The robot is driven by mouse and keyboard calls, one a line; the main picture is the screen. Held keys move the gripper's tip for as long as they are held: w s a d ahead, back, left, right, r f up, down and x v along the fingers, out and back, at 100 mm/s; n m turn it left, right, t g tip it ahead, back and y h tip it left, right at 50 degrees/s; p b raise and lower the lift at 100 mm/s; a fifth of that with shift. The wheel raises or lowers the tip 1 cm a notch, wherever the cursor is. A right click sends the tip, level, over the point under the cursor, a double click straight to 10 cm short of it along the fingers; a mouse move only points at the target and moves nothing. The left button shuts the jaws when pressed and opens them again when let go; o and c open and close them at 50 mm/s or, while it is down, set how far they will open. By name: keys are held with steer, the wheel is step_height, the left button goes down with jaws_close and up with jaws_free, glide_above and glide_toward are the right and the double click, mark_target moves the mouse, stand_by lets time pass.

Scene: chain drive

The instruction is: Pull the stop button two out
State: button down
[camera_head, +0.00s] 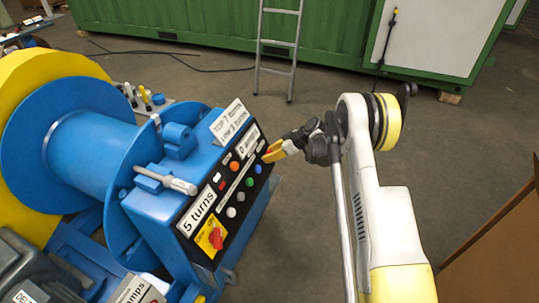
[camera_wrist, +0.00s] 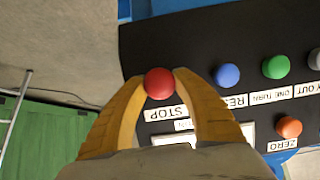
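The stop button is a round red knob (camera_wrist: 159,83) on the black control panel (camera_wrist: 195,52), beside the white STOP label (camera_wrist: 166,113) in the wrist view. The two yellow fingers of my gripper (camera_wrist: 159,80) stand on either side of the red knob, and their tips appear to touch it. In the head view my gripper (camera_head: 268,154) reaches from the right to the upper right end of the panel (camera_head: 222,206). Only a little red shows there between the fingers. How far the knob stands out from the panel cannot be told.
Blue (camera_wrist: 227,75), green (camera_wrist: 275,67) and orange (camera_wrist: 289,127) buttons sit close by on the panel. A red-and-yellow rotary switch (camera_head: 211,240) is at its lower end. The blue machine (camera_head: 150,210) fills the left. A ladder (camera_head: 278,50) leans behind, with open floor before it.

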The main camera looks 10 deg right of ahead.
steer(key=shift+s+d+r, duration=0.25)
steer(key=shift+s+d, duration=0.05)
steer(key=shift+d, duration=0.15)
steer(key=c, duration=1)
jaws_free()
steer(key=shift+o, duration=0.2)
steer(key=v, duration=1.2)
steer(key=shift+s, duration=0.1)
